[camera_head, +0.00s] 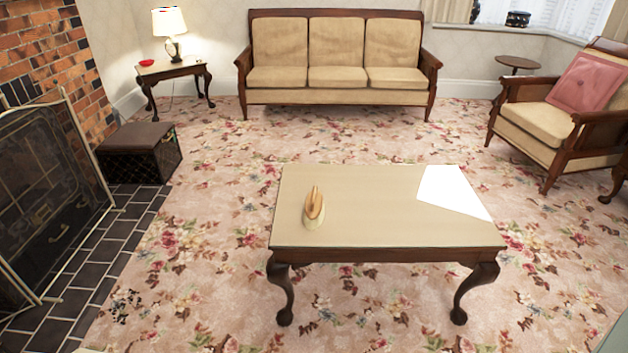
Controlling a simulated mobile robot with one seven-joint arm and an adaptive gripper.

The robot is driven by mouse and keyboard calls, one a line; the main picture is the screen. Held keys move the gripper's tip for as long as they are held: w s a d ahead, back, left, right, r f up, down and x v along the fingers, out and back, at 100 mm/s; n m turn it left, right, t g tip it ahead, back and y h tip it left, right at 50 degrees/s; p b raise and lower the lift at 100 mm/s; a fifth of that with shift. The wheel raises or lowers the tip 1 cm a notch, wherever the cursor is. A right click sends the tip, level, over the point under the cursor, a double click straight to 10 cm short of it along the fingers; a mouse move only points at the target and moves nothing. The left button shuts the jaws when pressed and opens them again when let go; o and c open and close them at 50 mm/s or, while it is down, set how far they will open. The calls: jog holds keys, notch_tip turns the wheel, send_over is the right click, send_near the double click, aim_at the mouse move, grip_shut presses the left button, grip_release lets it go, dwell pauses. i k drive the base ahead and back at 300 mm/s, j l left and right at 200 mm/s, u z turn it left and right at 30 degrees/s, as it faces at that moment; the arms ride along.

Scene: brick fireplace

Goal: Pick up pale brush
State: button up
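The pale brush (314,208) sits on the left part of the coffee table (367,207) in the head view. It has a light tan handle on top and a pale cream base, and its long side runs away from me. Nothing touches or covers it. My gripper does not show in this view.
A sofa (335,62) stands behind, an armchair (552,122) at right, a dark box seat (140,150) and fireplace screen (50,190) at left. Flowered carpet (215,240) surrounds the table.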

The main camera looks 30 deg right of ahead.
aim_at(314, 212)
jog(key=z, duration=0.9)
jog(key=u, duration=1.7)
jog(key=z, duration=1.65)
jog(key=i+l+u, duration=0.1)
jog(key=u, duration=0.25)
jog(key=i+l+u, duration=0.1)
jog(key=u, duration=0.25)
jog(key=i+l+u, duration=0.1)
jog(key=l+u, duration=0.25)
jog(key=j, duration=0.1)
